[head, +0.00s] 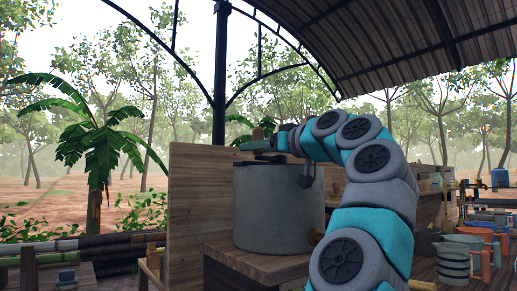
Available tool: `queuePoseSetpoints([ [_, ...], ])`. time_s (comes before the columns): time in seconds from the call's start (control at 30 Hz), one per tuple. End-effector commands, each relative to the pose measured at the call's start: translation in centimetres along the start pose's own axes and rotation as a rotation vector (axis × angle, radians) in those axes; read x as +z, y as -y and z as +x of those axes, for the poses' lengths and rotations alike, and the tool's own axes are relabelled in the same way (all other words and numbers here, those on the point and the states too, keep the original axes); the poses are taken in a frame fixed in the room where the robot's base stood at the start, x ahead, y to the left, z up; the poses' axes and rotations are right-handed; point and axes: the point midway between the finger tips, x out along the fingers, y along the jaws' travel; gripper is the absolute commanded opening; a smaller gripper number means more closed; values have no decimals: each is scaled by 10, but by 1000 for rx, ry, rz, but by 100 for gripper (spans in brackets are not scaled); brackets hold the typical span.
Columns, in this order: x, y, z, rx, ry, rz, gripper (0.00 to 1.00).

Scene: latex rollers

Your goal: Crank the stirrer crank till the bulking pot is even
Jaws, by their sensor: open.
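The bulking pot (275,215) is a large grey cylinder standing on a wooden bench to the right of a wooden panel. Its inside is hidden at this low angle. Dark metal parts (262,158) lie across its rim, seemingly part of the stirrer crank. A small wooden piece (258,133), perhaps the crank's handle, stands up above them. My gripper (254,145) reaches in from the right, over the pot's top, fingers pointing left. It is open and beside or around the wooden piece; I cannot tell which, nor whether they touch.
A wooden panel (195,205) stands behind and left of the pot. The pot's wooden bench (250,262) is below. At right, a table holds a grey striped jug (453,263), an orange jug (474,233) and other vessels. A dark post (220,80) rises behind.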

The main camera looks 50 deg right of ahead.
Motion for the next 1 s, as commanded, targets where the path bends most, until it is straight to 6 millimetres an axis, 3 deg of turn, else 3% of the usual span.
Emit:
queuePoseSetpoints([
  [0.27,0,0,-11,1,-2,0,63],
  [0.7,0,0,-74,1,-1,0,63],
  [1.0,0,0,-78,0,0,0,63],
])
